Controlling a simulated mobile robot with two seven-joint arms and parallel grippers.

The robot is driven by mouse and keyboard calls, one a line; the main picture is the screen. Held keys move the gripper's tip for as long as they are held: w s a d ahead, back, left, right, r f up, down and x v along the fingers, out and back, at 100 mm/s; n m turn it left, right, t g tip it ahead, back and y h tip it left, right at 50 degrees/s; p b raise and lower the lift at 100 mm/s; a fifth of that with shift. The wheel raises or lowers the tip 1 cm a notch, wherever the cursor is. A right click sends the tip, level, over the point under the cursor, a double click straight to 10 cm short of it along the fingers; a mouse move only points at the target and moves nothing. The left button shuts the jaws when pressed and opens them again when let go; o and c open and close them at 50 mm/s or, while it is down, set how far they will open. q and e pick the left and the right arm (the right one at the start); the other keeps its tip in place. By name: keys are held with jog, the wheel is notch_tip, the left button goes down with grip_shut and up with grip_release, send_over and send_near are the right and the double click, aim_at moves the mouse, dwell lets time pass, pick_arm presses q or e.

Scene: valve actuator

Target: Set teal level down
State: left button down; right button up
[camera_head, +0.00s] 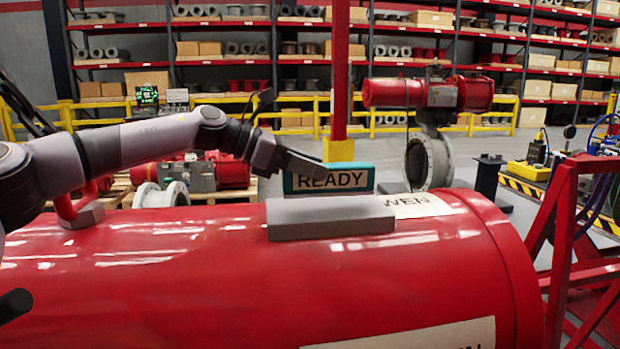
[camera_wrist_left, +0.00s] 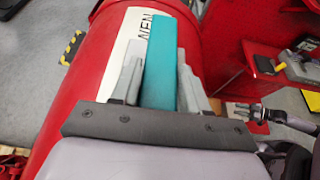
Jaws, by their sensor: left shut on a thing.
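The teal level (camera_head: 368,179), with a READY label on its side, lies level just above or on the grey block (camera_head: 330,222) on top of the red cylinder (camera_head: 180,260). I cannot tell if it touches the block. My left gripper (camera_head: 318,166) reaches in from the left over the level's top edge. In the left wrist view the level (camera_wrist_left: 161,65) sits between the two grey fingers, shut on it. A dark gripper, seemingly my right one (camera_wrist_left: 250,112), shows small at the right of that view; its opening is unclear.
A white label (camera_head: 425,205) lies on the cylinder beyond the block. A red handle on a grey base (camera_head: 80,208) stands left of the block. A red valve actuator (camera_head: 430,94) stands behind on the right. A red frame (camera_head: 565,225) flanks the cylinder's right end.

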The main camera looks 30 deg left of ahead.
pick_arm(q)
notch_tip(320, 180, down, 2)
jog(key=shift+f, duration=0.2)
jog(key=c, duration=0.6)
grip_release()
jog(key=shift+f, duration=0.1)
jog(key=shift+o, duration=0.2)
jog(key=b+v, duration=0.1)
jog(key=v, duration=1.1)
jog(key=shift+b, duration=0.35)
